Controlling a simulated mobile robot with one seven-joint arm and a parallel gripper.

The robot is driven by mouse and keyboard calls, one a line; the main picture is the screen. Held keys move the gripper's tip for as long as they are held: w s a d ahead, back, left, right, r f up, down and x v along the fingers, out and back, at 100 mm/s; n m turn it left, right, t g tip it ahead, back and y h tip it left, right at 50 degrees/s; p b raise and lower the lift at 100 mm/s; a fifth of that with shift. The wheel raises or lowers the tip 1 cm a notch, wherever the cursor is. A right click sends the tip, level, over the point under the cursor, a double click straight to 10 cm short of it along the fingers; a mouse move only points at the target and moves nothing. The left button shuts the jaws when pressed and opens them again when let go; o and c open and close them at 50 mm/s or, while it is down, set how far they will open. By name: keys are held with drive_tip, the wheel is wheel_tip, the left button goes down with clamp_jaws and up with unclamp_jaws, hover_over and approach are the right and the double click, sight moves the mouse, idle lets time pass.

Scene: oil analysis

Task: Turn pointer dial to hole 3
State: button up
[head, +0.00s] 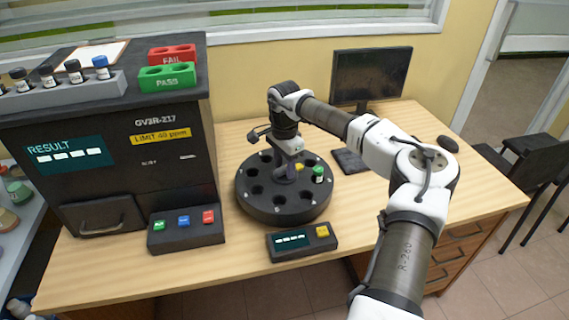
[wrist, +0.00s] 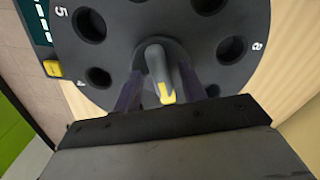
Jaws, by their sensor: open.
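The black round dial (head: 283,212), with a ring of holes, stands on the desk. Its grey pointer (wrist: 156,62) has a yellow tip (wrist: 166,93), which in the wrist view points down and slightly right, toward the gripper body. In the head view the yellow tip (head: 299,167) shows at the dial's back right. My gripper (wrist: 160,80) is open, with one finger on each side of the pointer; I cannot tell whether they touch it. Labels 5, 4 and 8 show in the wrist view. Hole 3's label is hidden. A green-capped vial (head: 318,174) stands in a right-hand hole.
A small display box (head: 302,242) with a yellow button stands in front of the dial. A button panel (head: 186,228) and a large analyser (head: 110,150) are at left. A monitor (head: 371,75) and keyboard (head: 349,161) stand behind. The desk's right side is mostly clear.

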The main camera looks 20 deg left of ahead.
clamp_jaws()
drive_tip(key=m, duration=0.4)
drive_tip(key=shift+b, duration=0.4)
drive_tip(key=shift+m+b, duration=0.3)
drive_tip(key=shift+m, duration=2.1)
drive_tip(key=shift+r, duration=0.1)
unclamp_jaws()
